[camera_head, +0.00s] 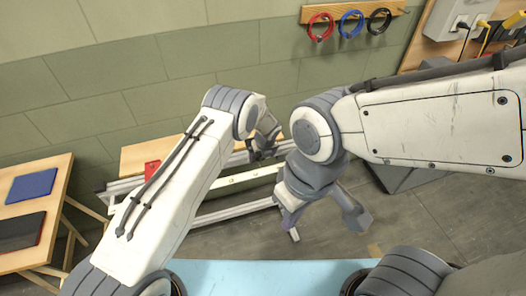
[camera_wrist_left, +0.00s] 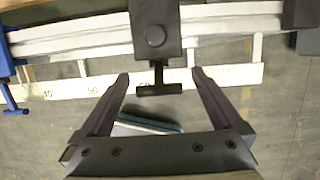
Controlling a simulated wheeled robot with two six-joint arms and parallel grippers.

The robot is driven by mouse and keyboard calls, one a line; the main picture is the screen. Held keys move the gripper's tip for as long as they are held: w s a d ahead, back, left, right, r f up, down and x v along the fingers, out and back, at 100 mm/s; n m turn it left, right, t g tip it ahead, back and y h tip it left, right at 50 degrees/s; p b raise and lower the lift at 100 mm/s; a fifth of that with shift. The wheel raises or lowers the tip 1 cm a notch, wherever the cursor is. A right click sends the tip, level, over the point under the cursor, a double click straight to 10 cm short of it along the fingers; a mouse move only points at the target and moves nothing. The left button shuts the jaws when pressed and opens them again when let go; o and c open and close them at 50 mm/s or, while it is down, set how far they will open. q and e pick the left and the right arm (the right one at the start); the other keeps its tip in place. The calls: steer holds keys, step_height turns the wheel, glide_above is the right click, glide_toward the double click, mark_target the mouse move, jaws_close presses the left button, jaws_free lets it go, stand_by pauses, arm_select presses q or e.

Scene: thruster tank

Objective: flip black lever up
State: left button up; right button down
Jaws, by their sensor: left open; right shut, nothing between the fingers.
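The black lever (camera_wrist_left: 158,76) shows in the left wrist view as a T-shaped handle. It extends down in the picture from a dark block (camera_wrist_left: 155,35) on a pale rail. My left gripper (camera_wrist_left: 160,78) is open, one finger on each side of the T-handle, with visible gaps between handle and fingers. Whether they are at the same depth is unclear. In the head view my left gripper (camera_head: 264,143) is by the rail bench, and the lever cannot be made out behind it. My right gripper (camera_head: 322,212) is shut and empty, lower and to the right of the left one.
A blue T-handle (camera_wrist_left: 14,105) is at the left end of the rail. A scale strip (camera_wrist_left: 60,90) runs along below it. In the head view a side table (camera_head: 50,190) holds a blue pad and a black pad. Coiled cables (camera_head: 350,24) hang on the wall.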

arm_select(q)
steer(key=b+v, duration=0.2)
steer(key=v, duration=0.7)
steer(key=shift+r, duration=0.25)
steer(key=shift+s, duration=0.1)
steer(key=s+d+r+n+g+b, duration=0.1)
steer(key=s+r+n, duration=1)
steer(key=s+r, duration=0.4)
steer(key=s+a+r+n+g+h, duration=0.1)
steer(key=s+a+r+n, duration=0.1)
steer(key=s+n, duration=0.5)
steer(key=s+a+r+n+g+h+b, duration=0.1)
steer(key=s+a+n, duration=0.3)
steer(key=s, duration=1.2)
steer(key=r+n, duration=0.1)
steer(key=n, duration=0.2)
steer(key=shift+s+r, duration=0.3)
steer(key=shift+s, duration=0.05)
